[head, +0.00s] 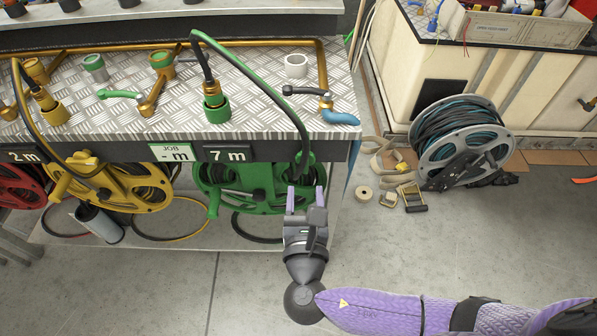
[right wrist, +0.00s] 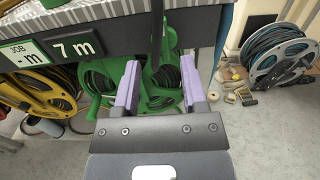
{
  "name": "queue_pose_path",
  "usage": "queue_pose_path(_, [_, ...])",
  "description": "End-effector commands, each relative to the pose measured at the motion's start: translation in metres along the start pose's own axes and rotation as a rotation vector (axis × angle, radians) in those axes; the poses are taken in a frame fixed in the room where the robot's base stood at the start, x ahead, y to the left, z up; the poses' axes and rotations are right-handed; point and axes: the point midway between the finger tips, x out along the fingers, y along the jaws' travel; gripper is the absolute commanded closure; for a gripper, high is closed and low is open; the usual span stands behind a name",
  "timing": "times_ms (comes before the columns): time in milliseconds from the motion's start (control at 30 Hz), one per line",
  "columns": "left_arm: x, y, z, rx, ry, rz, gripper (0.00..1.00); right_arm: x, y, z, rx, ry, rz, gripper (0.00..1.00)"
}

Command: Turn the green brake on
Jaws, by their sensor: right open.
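The green hose reel (head: 240,188) hangs under the front edge of the metal bench, below the "7 m" sign (head: 228,154). It also shows in the right wrist view (right wrist: 100,77). Green frame arms stand out from it, one at its left (head: 214,200) and one at its right (head: 304,168). I cannot tell which green part is the brake. My right gripper (head: 305,194) is open and empty, just in front of the reel's right side; in the right wrist view its purple fingers (right wrist: 160,76) are spread before the green frame. My left gripper is out of view.
A yellow reel (head: 130,185) and a red reel (head: 25,186) hang to the left. A grey reel (head: 430,155), straps and tape lie on the floor at right. The floor in front is clear.

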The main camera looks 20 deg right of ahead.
Motion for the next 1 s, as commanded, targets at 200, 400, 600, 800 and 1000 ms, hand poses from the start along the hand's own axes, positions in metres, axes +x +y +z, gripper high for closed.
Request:
queue_pose_path(200, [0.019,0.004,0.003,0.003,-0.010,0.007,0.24,0.051,-0.001,-0.005,-0.002,0.000,-0.002,0.46])
queue_pose_path(400, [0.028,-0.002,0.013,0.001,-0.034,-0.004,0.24,0.085,-0.001,-0.005,0.001,0.004,-0.002,0.46])
queue_pose_path(600, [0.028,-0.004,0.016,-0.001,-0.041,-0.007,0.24,0.092,-0.001,-0.003,0.001,0.005,-0.002,0.46])
queue_pose_path(800, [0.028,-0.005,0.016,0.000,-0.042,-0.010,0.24,0.091,-0.001,-0.003,0.002,0.006,-0.002,0.63])
queue_pose_path(1000, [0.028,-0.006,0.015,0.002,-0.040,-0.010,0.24,0.091,-0.001,-0.003,0.002,0.007,-0.002,1.00])
